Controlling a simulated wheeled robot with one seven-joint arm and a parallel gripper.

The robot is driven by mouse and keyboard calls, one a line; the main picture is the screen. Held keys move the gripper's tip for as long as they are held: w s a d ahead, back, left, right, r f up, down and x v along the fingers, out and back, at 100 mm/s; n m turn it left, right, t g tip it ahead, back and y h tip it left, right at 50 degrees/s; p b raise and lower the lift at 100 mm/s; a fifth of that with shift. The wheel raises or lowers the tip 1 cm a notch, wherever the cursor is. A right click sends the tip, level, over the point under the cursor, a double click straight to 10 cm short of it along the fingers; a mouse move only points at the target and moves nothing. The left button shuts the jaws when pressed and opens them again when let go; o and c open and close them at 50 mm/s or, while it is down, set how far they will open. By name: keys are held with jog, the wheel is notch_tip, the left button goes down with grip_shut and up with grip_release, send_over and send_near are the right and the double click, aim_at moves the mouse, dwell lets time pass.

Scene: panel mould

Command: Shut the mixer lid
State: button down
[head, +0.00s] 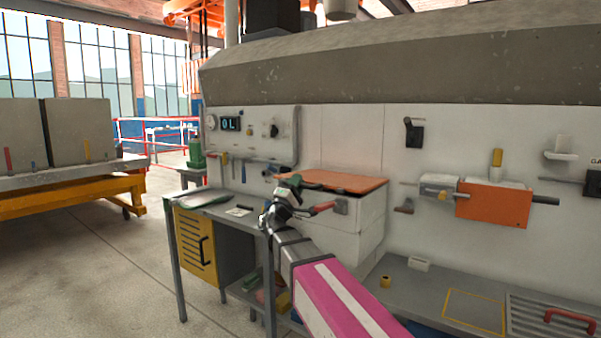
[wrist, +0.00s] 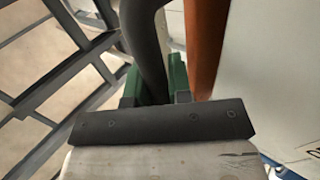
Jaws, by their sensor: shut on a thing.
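The mixer is a white box (head: 350,225) against the back wall. Its orange lid (head: 335,180) lies nearly flat over it, with a thin dark gap under its front edge. My gripper (head: 290,183) is at the lid's left front corner. In the wrist view, the green fingers of my gripper (wrist: 155,85) are closed around a dark curved bar (wrist: 145,45), seemingly the lid's handle. The lid's orange edge (wrist: 206,45) runs just right of the fingers. The bar's join to the lid is hidden.
A red lever (head: 322,208) sticks out from a bracket on the mixer's front, close to my wrist. A grey bench (head: 215,207) with a yellow door stands left. A low shelf (head: 420,290) is at right. Open floor lies at left.

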jog(key=shift+s+a+f, duration=0.15)
jog(key=shift+s+f, duration=0.2)
jog(key=shift+f, duration=0.25)
jog(key=c, duration=1.1)
grip_release()
jog(key=shift+o, duration=0.2)
jog(key=v, duration=1)
jog(key=shift+s+a+f, duration=0.2)
jog(key=shift+f, duration=0.1)
